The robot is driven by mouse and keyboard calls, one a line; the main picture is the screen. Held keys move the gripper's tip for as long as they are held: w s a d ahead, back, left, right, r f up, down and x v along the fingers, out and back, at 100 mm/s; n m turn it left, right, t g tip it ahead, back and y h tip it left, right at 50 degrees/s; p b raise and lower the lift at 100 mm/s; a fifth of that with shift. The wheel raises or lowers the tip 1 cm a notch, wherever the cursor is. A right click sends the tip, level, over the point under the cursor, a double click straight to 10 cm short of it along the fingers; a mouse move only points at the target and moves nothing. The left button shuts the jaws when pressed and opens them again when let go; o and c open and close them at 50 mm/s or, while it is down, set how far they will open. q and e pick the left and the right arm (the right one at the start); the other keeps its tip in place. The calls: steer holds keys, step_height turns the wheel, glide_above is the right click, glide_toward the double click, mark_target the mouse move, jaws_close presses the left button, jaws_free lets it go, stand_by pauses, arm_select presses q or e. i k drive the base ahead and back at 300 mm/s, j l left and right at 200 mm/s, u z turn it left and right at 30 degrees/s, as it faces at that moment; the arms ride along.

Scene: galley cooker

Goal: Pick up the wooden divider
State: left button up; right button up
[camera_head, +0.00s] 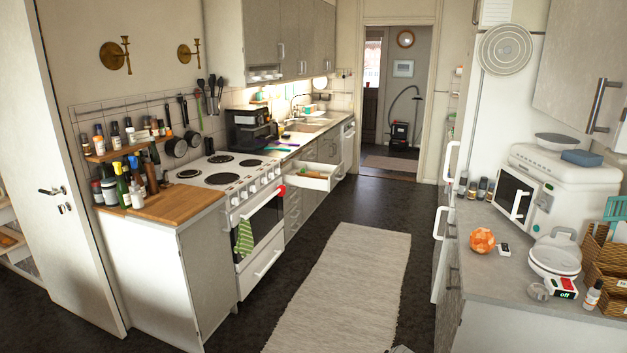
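I cannot make out a wooden divider with certainty. An open white drawer (303,183) sticks out from the left counter just past the cooker. Small brownish and greenish things lie in it, too small to tell apart. Neither of my grippers shows in the head view. A small grey shape at the bottom edge is too cut off to identify.
A white cooker (262,222) with a green towel (244,238) stands left, beside a wooden-topped cabinet (168,206). A pale rug (345,290) lies on the dark floor between the counters. The right counter (480,240) holds a microwave (512,195) and an orange ball (482,240).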

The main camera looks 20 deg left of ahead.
mark_target(312, 174)
steer(key=i+j+u, duration=0.2)
steer(key=i+u, duration=0.25)
steer(key=i+j+u, duration=0.1)
steer(key=i+u, duration=0.3)
steer(key=i, duration=3.5)
steer(key=i+z, duration=0.25)
steer(key=i, duration=0.25)
steer(key=i+j+z, duration=0.2)
steer(key=i, duration=0.25)
steer(key=i+j+z, duration=0.25)
steer(key=i, duration=0.2)
